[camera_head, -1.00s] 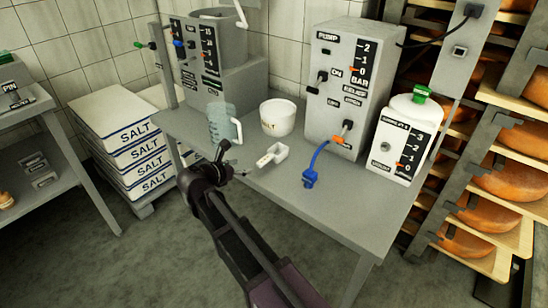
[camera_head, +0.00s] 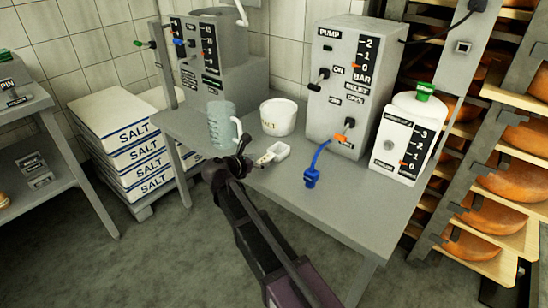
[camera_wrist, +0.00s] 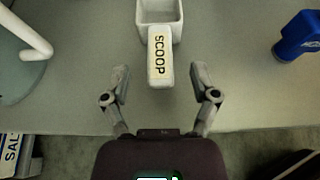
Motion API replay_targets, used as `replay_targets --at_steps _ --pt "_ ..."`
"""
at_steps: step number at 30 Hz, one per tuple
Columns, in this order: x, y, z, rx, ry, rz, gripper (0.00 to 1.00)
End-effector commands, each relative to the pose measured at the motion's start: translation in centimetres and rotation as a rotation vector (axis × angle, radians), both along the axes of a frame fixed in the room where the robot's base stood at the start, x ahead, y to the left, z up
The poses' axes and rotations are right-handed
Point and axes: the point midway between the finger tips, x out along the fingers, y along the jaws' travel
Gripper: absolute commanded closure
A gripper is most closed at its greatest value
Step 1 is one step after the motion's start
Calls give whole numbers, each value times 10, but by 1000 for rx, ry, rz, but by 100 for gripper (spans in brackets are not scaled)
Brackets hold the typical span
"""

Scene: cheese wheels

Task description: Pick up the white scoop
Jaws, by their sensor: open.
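The white scoop (camera_head: 275,153) lies on the grey table near its front edge, between the jug and the blue hose end. In the wrist view its handle (camera_wrist: 160,60), labelled SCOOP, points toward my gripper (camera_wrist: 160,82), and its square bowl is cut by the top edge. My gripper is open, with one finger on either side of the handle's near end and a clear gap on both sides. In the head view my gripper (camera_head: 246,160) is at the table's front edge beside the handle, which it partly hides.
A clear measuring jug (camera_head: 221,126) stands left of the scoop, and a white salt tub (camera_head: 278,117) behind it. A blue hose end (camera_head: 311,177) lies to the right, before the pump box (camera_head: 340,80). A white container (camera_head: 400,150) stands at the table's right. The front right tabletop is clear.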

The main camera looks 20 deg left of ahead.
Motion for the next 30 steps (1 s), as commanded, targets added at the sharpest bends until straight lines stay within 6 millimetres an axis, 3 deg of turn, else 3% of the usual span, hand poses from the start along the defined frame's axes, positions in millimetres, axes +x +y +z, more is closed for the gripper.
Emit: replay_targets --at_steps 8,21,30 --pt "4 -2 -3 1 0 -1 23" --pt "41 -17 -22 0 0 -3 23" --pt "45 -19 -22 0 0 -2 23"
